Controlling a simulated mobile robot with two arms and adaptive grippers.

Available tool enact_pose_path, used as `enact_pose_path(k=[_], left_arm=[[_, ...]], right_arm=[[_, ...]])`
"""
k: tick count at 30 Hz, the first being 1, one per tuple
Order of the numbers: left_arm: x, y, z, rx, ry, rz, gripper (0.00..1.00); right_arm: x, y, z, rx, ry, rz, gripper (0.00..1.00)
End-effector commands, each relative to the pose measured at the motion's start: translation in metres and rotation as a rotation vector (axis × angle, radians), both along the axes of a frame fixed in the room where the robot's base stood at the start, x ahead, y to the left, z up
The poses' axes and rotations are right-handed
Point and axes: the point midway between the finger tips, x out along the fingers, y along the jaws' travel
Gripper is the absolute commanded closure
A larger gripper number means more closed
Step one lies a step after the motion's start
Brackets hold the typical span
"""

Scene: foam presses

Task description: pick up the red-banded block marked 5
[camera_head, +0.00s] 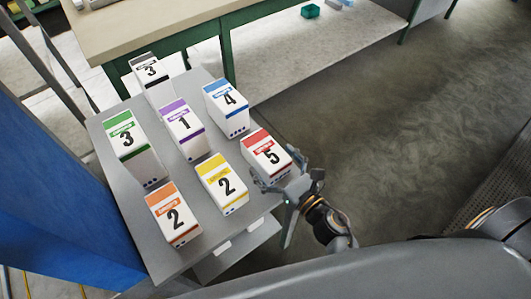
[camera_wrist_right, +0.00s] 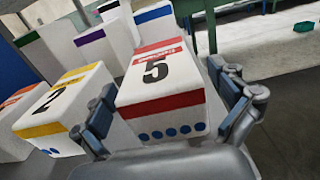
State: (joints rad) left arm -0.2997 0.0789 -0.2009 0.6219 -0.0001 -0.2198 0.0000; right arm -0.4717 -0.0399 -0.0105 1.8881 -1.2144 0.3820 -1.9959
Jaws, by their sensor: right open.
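The red-banded block marked 5 (camera_head: 268,154) stands at the right edge of the grey table in the head view. In the right wrist view the same block (camera_wrist_right: 160,85) is white with red bands, a black 5 and a row of blue dots. My right gripper (camera_head: 275,185) is open at the near right end of this block. In the wrist view its fingers (camera_wrist_right: 168,105) stand one on each side of the block's near end. I cannot tell whether they touch it. My left gripper is not in view.
The yellow-banded block marked 2 (camera_head: 222,184) stands close to the left of block 5. The blue-banded block marked 4 (camera_head: 228,107) is behind it. Several other banded blocks share the grey table (camera_head: 200,262). Open floor (camera_head: 400,130) lies to the right.

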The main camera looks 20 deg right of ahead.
Motion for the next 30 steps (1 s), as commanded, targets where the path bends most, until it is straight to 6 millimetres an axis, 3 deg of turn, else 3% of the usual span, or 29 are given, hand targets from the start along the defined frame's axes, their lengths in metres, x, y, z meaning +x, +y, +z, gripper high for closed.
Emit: enact_pose_path(k=[6, 14, 23, 30], left_arm=[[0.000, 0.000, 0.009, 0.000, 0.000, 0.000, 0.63], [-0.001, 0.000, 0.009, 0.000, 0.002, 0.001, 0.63], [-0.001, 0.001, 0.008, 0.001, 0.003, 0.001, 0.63], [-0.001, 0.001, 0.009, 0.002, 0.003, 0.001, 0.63]], right_arm=[[0.026, 0.008, 0.001, 0.001, -0.001, 0.000, 0.03], [0.028, 0.009, -0.001, 0.001, 0.000, 0.000, 0.03], [0.028, 0.009, -0.001, 0.001, 0.000, 0.000, 0.61], [0.028, 0.009, -0.001, 0.001, 0.000, 0.000, 0.61]])
